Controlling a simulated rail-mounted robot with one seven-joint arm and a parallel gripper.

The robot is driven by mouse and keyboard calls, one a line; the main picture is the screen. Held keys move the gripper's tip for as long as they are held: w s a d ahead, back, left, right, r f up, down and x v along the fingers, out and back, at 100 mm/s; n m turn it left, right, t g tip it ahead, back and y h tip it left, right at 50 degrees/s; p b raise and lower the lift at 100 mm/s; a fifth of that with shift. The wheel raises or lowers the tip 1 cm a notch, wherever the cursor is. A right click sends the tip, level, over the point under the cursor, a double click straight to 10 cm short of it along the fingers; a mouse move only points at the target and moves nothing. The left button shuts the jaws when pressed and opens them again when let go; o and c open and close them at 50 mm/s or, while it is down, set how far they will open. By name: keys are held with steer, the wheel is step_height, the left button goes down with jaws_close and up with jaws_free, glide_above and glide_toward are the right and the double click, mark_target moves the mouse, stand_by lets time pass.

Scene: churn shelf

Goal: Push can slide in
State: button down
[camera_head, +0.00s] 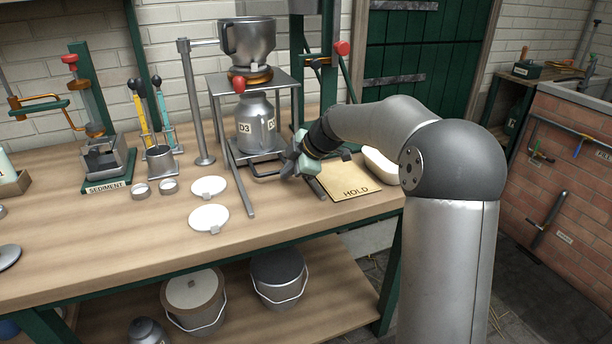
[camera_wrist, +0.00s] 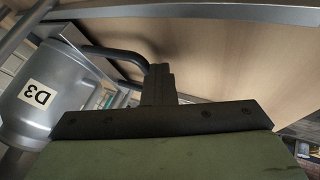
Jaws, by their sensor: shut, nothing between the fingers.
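A metal can (camera_head: 257,124) labelled D3 stands upright on a slide inside a metal stand (camera_head: 251,84), under a metal vessel (camera_head: 247,42). The slide has a dark looped handle (camera_head: 268,171) at its front. My gripper (camera_head: 290,170) is at the right of this handle, low over the bench, its fingers partly hidden by the wrist. In the wrist view the can (camera_wrist: 38,100) is at the left. The dark handle bar (camera_wrist: 112,57) runs up to my closed fingers (camera_wrist: 158,85). The fingers look close to or touching the bar; I cannot tell which.
A board marked HOLD (camera_head: 349,178) and a pale dish (camera_head: 381,166) lie at the right of my gripper. Two white lids (camera_head: 208,218) lie at the left. A red knob (camera_head: 239,86) juts out above the can. The bench front (camera_head: 120,240) is clear.

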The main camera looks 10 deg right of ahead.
mark_target(287, 191)
steer(key=shift+w+r, duration=0.1)
steer(key=shift+w, duration=0.1)
stand_by(0.3)
steer(key=shift+s+f+b, duration=0.3)
steer(key=shift+b, duration=0.4)
steer(key=s+b, duration=0.1)
steer(key=s+f+b, duration=0.1)
steer(key=b, duration=0.1)
steer(key=s+b, duration=0.1)
steer(key=s, duration=0.1)
steer(key=shift+d+f+b, duration=0.15)
steer(key=shift+d+b, duration=0.2)
steer(key=w+r+p+v, duration=0.1)
steer(key=p+v, duration=0.2)
steer(key=v, duration=0.7)
steer(key=s+a+r+m+g+h+p, duration=0.1)
steer(key=s+m+g+h+p, duration=0.1)
steer(key=s+m+p, duration=0.7)
steer(key=s+a+r+m+g+h+p, duration=0.1)
steer(key=s+m+p, duration=0.8)
steer(key=s, duration=1.4)
steer(key=r+g+h+p, duration=0.1)
steer(key=h+p, duration=0.1)
steer(key=p, duration=0.2)
steer(key=shift+s+a+r+g+h, duration=0.15)
steer(key=shift+s+a+g+h, duration=0.2)
steer(key=shift+s+g+h, duration=0.05)
